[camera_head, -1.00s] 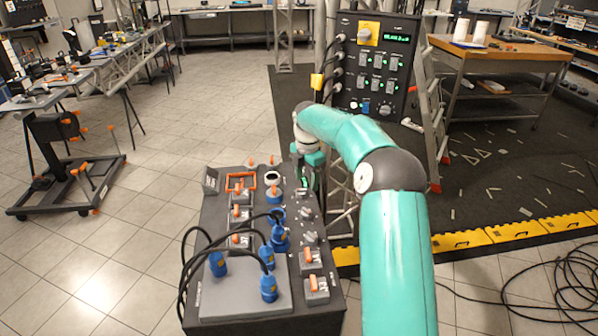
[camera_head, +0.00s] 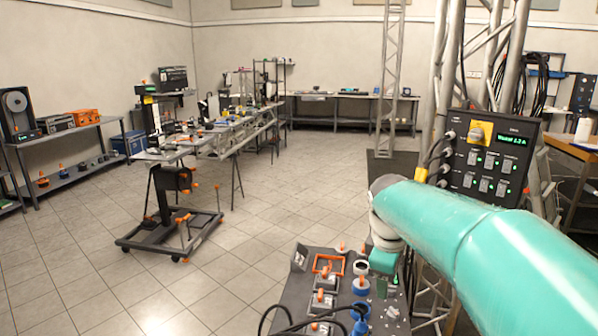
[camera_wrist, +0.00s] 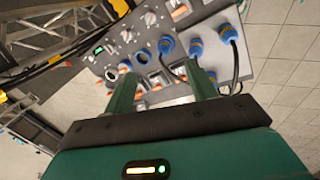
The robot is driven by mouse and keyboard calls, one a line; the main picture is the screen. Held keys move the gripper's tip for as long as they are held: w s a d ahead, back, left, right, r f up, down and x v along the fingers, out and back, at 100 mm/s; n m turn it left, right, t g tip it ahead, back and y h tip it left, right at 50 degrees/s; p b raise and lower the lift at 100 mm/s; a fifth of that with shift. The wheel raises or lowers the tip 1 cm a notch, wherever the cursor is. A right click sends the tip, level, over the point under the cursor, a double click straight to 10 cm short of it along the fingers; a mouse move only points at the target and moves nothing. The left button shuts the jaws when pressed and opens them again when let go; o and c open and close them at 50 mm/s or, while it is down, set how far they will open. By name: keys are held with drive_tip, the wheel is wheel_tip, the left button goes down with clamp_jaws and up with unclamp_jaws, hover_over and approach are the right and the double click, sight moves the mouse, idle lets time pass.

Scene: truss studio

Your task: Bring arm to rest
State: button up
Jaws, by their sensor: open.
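My arm is teal and reaches in from the right side of the head view. My gripper shows in the wrist view (camera_wrist: 162,90) with two green fingers apart and nothing between them. The fingers point toward a dark control panel box (camera_wrist: 185,22) with blue plugs, knobs and orange switches, and there is a visible gap to it. In the head view the same panel box (camera_head: 298,258) stands at the bottom centre, partly cut off by the frame. My gripper's fingers are largely hidden behind the arm in the head view.
An upright control panel (camera_head: 490,160) with a green display hangs on a truss (camera_head: 391,75) at the right. A wheeled stand (camera_head: 170,232) is at the left, near a long workbench (camera_head: 235,135). A shelf (camera_head: 75,150) lines the left wall. The tiled floor between is clear.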

drive_tip(key=s+a+f+m+t, duration=0.1)
drive_tip(key=s+m, duration=0.5)
drive_tip(key=s, duration=0.5)
drive_tip(key=s+a+f+m+t+y, duration=0.1)
drive_tip(key=s+m, duration=0.4)
drive_tip(key=s, duration=0.6)
drive_tip(key=shift+s+a+f+m+t+y, duration=0.2)
drive_tip(key=shift+s+a+m+t+y, duration=0.15)
drive_tip(key=shift+t, duration=0.25)
